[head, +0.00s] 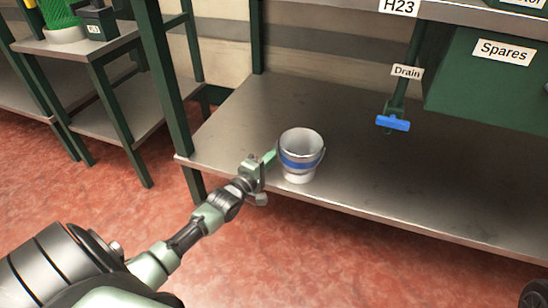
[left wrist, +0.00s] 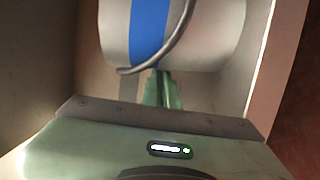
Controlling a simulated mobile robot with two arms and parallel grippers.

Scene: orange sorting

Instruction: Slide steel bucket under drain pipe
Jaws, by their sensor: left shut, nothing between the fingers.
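The steel bucket (head: 301,151), with a blue band, stands upright on the lower metal shelf (head: 380,170), near its left front part. My left gripper (head: 270,157) is at the bucket's left side, with its fingers shut and empty. In the left wrist view the bucket (left wrist: 195,40) fills the top, its wire handle crossing the band. The shut fingertips (left wrist: 158,88) are right at the bucket wall; I cannot tell whether they touch. The drain pipe (head: 413,62), labelled Drain, hangs to the right and farther back, with a blue valve handle (head: 393,123). My right gripper is not in view.
A green Spares box (head: 480,95) hangs beneath the upper shelf at right. A green post (head: 165,80) stands at the shelf's left corner. The shelf between bucket and drain is clear. Another rack (head: 85,50) stands at left.

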